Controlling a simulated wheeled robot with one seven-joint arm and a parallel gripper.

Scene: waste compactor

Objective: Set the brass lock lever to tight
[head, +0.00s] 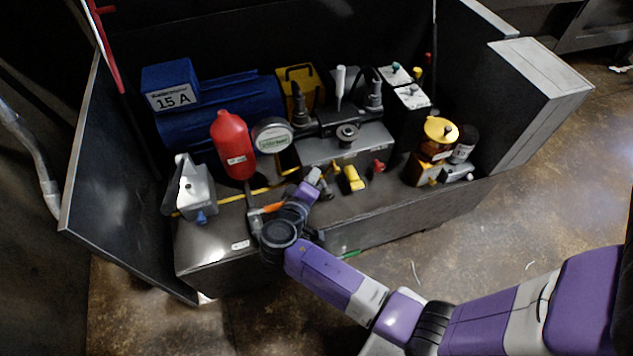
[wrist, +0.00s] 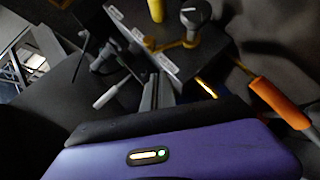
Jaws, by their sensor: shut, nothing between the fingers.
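My gripper (head: 313,176) is low over the front of the machine bench, and its fingers (wrist: 158,92) are together with nothing visible between them. In the wrist view a brass-yellow lever-like piece (wrist: 183,45) sits beyond the fingertips, beside a dark round knob (wrist: 194,13). I cannot tell for certain that it is the lock lever. In the head view a yellow fitting (head: 353,179) stands just right of my gripper, apart from it. I cannot read its setting. My wrist hides part of the bench around it.
An orange handle (head: 271,208) lies close left of my wrist and also shows in the wrist view (wrist: 275,104). A red bottle (head: 233,146), a round gauge (head: 272,135) and a red knob (head: 377,166) stand nearby. Dark panels wall the left and back.

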